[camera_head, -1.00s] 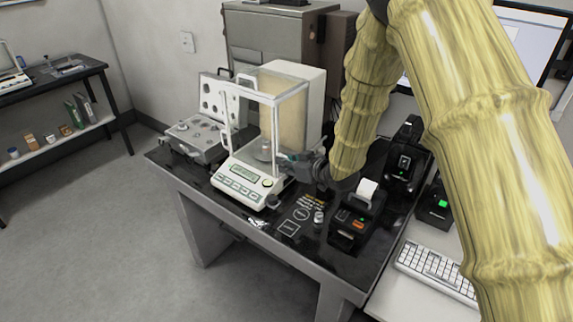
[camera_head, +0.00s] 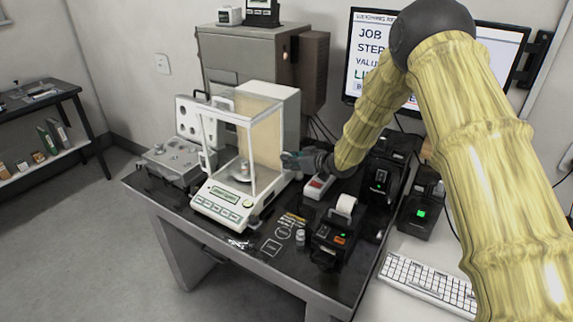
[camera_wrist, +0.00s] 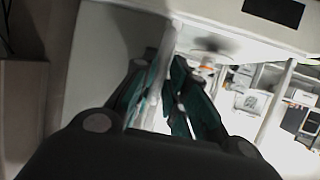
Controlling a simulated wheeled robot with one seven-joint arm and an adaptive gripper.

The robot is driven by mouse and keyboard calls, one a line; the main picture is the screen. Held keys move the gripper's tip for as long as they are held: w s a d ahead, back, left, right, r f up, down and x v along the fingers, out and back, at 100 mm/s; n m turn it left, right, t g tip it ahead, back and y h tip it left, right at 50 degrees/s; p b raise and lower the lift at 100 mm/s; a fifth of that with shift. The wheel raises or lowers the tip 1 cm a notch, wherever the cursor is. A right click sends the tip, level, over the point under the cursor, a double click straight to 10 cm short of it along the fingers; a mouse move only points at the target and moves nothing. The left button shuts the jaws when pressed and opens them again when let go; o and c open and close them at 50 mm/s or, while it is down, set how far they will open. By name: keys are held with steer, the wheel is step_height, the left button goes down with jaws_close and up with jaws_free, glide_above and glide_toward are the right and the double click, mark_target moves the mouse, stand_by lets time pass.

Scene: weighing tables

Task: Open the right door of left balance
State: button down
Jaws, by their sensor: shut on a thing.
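The left balance (camera_head: 221,202) stands on the dark table, a white unit with a clear-sided weighing chamber and a small metal object (camera_head: 244,168) on its pan. My gripper (camera_head: 286,159) is at the chamber's right side, towards its rear. In the wrist view, the teal fingers (camera_wrist: 158,95) are closed around a narrow pale upright strip (camera_wrist: 165,60), which appears to be the handle or edge of the right door. The clear door panel itself is hard to make out. The fingers partly hide the strip.
A black printer (camera_head: 333,243) and a red-and-white device (camera_head: 318,186) stand right of the balance. An open case (camera_head: 168,163) lies to its left. A cabinet (camera_head: 240,62) and a monitor (camera_head: 432,55) are behind. A small jar (camera_head: 300,238) stands in front.

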steer(key=c, duration=1.5)
jaws_free()
steer(key=shift+d, duration=0.1)
steer(key=v, duration=1.2)
